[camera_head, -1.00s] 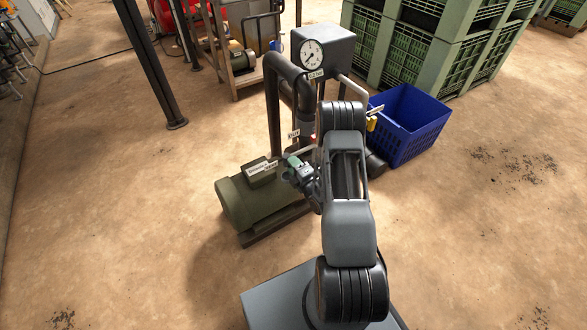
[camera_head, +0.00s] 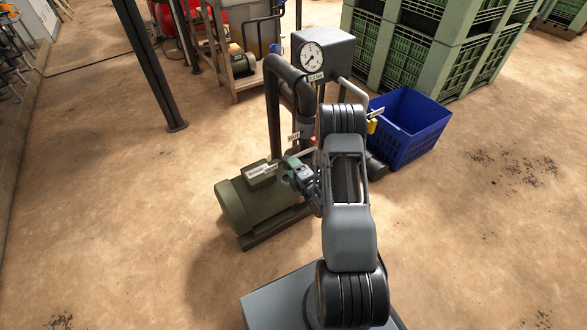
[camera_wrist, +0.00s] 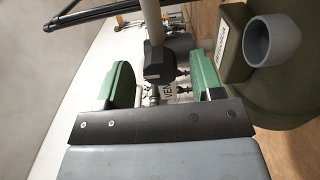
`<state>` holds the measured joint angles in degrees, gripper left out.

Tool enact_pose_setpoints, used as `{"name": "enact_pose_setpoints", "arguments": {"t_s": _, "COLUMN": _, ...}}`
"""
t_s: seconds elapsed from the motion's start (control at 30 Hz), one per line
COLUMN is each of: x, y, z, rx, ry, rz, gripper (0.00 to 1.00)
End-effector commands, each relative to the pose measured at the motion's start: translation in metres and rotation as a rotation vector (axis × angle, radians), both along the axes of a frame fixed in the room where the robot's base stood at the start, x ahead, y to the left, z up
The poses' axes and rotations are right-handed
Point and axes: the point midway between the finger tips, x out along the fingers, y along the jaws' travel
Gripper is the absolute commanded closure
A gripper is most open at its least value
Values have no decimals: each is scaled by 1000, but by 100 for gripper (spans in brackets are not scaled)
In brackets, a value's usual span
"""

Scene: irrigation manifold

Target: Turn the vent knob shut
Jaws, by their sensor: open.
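A label reading "VEN", partly cut off, shows between my fingers in the wrist view. Just above it is a dark block-like part (camera_wrist: 156,66) at the end of a pale pipe; I cannot tell whether it is the vent knob. Small dark fittings (camera_wrist: 183,88) lie beside the label. My gripper (camera_wrist: 164,80) is open, its green fingers on either side of these parts with gaps; no contact shows. In the head view my gripper (camera_head: 297,170) is at the manifold beside the pump, and my arm hides the parts behind it.
A green pump motor (camera_head: 232,205) stands left of my gripper; its rounded body and a grey cup-like end (camera_wrist: 257,42) are close at right in the wrist view. Dark pipes (camera_head: 272,112) and a pressure gauge (camera_head: 312,57) rise behind. A blue crate (camera_head: 405,145) stands at right.

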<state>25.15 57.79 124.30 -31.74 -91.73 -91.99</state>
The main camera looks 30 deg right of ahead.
Motion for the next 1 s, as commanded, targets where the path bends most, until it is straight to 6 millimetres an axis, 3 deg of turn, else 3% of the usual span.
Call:
{"name": "enact_pose_setpoints", "arguments": {"t_s": 0.23, "x": -2, "y": -1, "z": 0, "rx": 0, "ry": 0, "rz": -1, "gripper": 40}}
{"name": "enact_pose_setpoints", "arguments": {"t_s": 0.37, "x": -15, "y": -2, "z": 0, "rx": 2, "ry": 3, "rz": -2, "gripper": 40}}
{"name": "enact_pose_setpoints", "arguments": {"t_s": 0.8, "x": -100, "y": -13, "z": 0, "rx": 3, "ry": 3, "rz": -6, "gripper": 40}}
{"name": "enact_pose_setpoints", "arguments": {"t_s": 1.0, "x": -126, "y": -16, "z": 0, "rx": 1, "ry": 2, "rz": -4, "gripper": 40}}
